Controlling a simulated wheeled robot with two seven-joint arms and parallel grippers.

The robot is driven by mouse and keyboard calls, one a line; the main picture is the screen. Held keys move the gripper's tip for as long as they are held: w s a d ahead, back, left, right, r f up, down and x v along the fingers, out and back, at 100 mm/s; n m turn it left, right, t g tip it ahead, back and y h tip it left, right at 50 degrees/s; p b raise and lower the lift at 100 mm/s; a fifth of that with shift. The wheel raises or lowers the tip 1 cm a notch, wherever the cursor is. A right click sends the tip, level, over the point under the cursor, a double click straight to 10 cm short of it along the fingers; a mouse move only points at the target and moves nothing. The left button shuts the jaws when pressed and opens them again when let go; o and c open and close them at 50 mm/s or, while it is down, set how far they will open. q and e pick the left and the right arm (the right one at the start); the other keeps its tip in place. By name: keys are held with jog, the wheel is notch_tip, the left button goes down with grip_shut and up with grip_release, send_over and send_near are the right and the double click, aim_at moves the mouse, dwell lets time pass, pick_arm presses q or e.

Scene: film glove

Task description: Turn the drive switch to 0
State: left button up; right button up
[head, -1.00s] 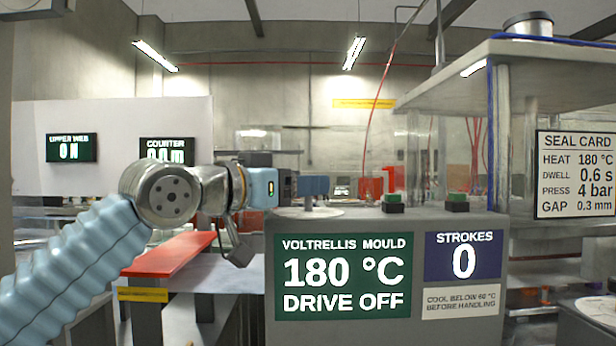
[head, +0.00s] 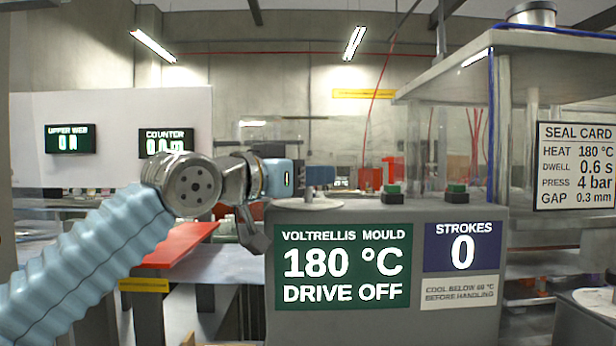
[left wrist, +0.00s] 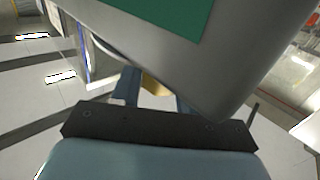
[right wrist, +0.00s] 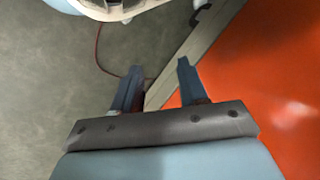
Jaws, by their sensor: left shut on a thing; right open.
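The grey mould machine stands in the middle of the head view, with a green sign (head: 343,267) reading 180 °C and DRIVE OFF. On its top left is the drive switch's pale round plate (head: 312,204). My left gripper (head: 318,178) is just above the plate, shut on the switch's knob, which the fingers largely hide. In the left wrist view a yellowish piece (left wrist: 155,88) shows between the fingers. The 0 mark and the knob's exact angle cannot be read. My right gripper (right wrist: 160,82) is open and empty in the right wrist view; the head view does not show it.
Two green buttons (head: 393,188) (head: 456,189) on dark bases stand on the machine's top, right of the switch. A clear-sided enclosure rises behind. A red-orange board (head: 175,245) lies left of the machine. An orange surface (right wrist: 265,80) is below my right gripper.

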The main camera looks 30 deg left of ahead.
pick_arm(q)
jog(key=shift+f+n+y+b, duration=0.25)
jog(key=shift+n+y+b, duration=0.15)
jog(key=shift+y+b, duration=0.3)
jog(key=shift+r+n+y+b, duration=0.2)
jog(key=shift+n+y+b, duration=0.15)
jog(key=shift+b, duration=0.2)
jog(key=o, duration=0.9)
jog(key=shift+o, duration=0.2)
jog(key=s+a+b, duration=0.1)
jog(key=s+b, duration=0.1)
jog(key=s, duration=1.1)
jog(key=shift+s+a, duration=0.25)
jog(key=shift+s, duration=0.15)
